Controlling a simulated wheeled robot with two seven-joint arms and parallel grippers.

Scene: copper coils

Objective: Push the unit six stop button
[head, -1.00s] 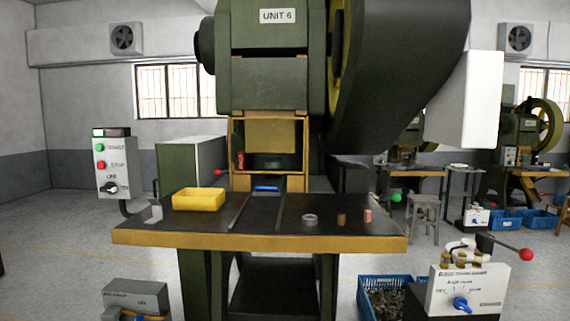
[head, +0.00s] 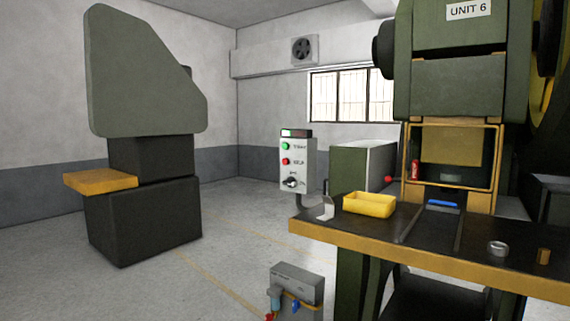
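The unit 6 press, with its "UNIT 6" label (head: 468,11), stands on the right in the head view. Its grey control box (head: 297,163) is left of the press table, on a bent post. The box has a green start button (head: 285,146), a red stop button (head: 285,161) below it, and a black rotary knob (head: 291,182) at the bottom. A small display with a green light tops the box. Neither gripper is in view.
The press table (head: 420,244) has a yellow front edge and holds a yellow tray (head: 369,204), a metal ring (head: 497,248) and a copper piece (head: 543,256). A low grey box (head: 296,286) stands in front. Another green machine (head: 146,130) stands left. Open floor lies between.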

